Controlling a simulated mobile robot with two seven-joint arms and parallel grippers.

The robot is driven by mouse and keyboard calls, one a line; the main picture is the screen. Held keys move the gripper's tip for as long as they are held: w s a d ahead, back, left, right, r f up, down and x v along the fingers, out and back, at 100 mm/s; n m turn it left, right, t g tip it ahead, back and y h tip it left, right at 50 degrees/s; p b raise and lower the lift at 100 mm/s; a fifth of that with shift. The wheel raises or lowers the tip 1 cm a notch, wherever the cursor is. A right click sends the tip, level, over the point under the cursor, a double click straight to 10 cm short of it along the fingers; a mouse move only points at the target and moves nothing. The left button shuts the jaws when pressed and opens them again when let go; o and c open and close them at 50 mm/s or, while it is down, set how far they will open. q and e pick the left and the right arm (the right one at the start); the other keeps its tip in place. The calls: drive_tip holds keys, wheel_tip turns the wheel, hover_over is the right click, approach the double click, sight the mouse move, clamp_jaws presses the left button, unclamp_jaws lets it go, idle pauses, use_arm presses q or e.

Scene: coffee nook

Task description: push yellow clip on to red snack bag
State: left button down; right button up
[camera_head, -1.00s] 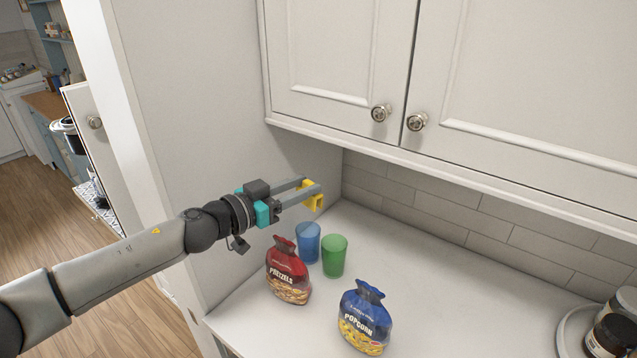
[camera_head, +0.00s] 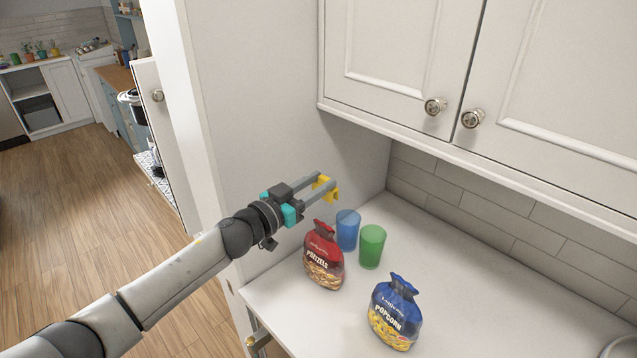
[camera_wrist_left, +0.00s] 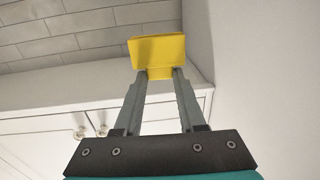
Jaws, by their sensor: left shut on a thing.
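The yellow clip (camera_head: 326,187) is held between the fingertips of my left gripper (camera_head: 325,188), above the counter and close to the side wall. It also shows in the left wrist view (camera_wrist_left: 158,54), where both fingers are shut on it. My right gripper is not in view.
A blue cup (camera_head: 347,229) and a green cup (camera_head: 371,246) stand beside the red bag. A blue popcorn bag (camera_head: 395,312) stands to the front right. White cabinets (camera_head: 400,70) hang over the counter. The counter (camera_head: 490,290) is clear right of the popcorn bag.

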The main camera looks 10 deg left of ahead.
use_arm(q)
wheel_tip(320, 180, down, 7)
drive_tip(key=b, duration=0.6)
idle(0.7)
drive_tip(key=shift+f, duration=0.15)
idle(0.6)
drive_tip(key=shift+f+b, duration=0.8)
drive_tip(key=shift+f, duration=0.65)
idle(1.1)
drive_tip(key=shift+c, duration=2.1)
unclamp_jaws()
drive_tip(key=shift+s+a, duration=0.1)
